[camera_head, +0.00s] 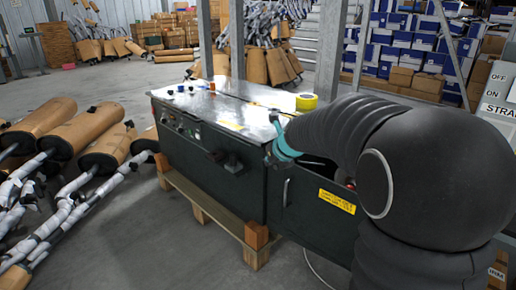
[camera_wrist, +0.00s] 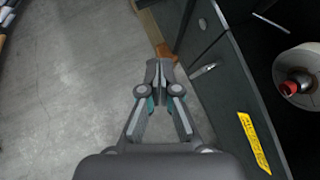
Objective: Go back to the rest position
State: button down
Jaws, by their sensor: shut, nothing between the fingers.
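My gripper (camera_wrist: 160,68) is in the middle of the wrist view, with its two fingers shut together and nothing held. It is over the concrete floor, just left of the dark strapping machine (camera_wrist: 215,55). In the head view, my black-sleeved arm reaches across the right side and hides part of the machine (camera_head: 230,190).
The machine stands on a wooden pallet (camera_head: 215,212). Wrapped mufflers (camera_head: 75,135) lie on the floor at left. Blue and brown boxes (camera_head: 400,50) are stacked behind. Bare floor (camera_head: 125,235) shows at front left.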

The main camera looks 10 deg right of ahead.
jog(key=s+a+f+n+g, duration=0.1)
jog(key=s+f+n+g, duration=0.35)
jog(key=s+n, duration=1.15)
jog(key=s+r+n+h, duration=0.1)
jog(key=s+r+n, duration=0.1)
jog(key=s+n, duration=0.6)
jog(key=s+r+n+t+h, duration=0.1)
jog(key=s+r+n, duration=0.1)
jog(key=s+n, duration=0.7)
jog(key=shift+s+d, duration=0.45)
jog(key=shift+s, duration=1.35)
